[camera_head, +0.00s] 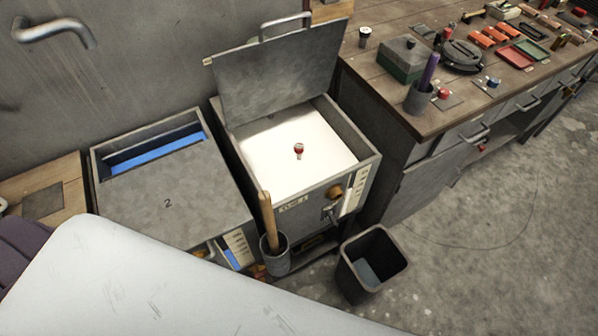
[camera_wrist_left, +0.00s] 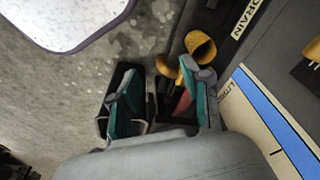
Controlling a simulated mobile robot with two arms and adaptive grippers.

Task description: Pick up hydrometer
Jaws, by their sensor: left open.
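A small red-topped object (camera_head: 298,150), which looks like the hydrometer, stands upright in the white liquid of the open tank (camera_head: 368,158). Only its red top and a short piece below show; the rest is hidden in the liquid. The tank's grey lid (camera_head: 280,78) is raised at the back. My left gripper (camera_wrist_left: 160,72) is open in the left wrist view, with nothing seen held between its green-padded fingers. It is near a tank front with a DRAIN label and a blue level strip. The hydrometer is not in that view. My right gripper is not in view.
A holder (camera_head: 276,262) with a wooden handle sits at the open tank's front, and a black bin (camera_head: 352,285) on the floor. A workbench (camera_head: 400,115) with tools runs along the right. Floor at right is clear.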

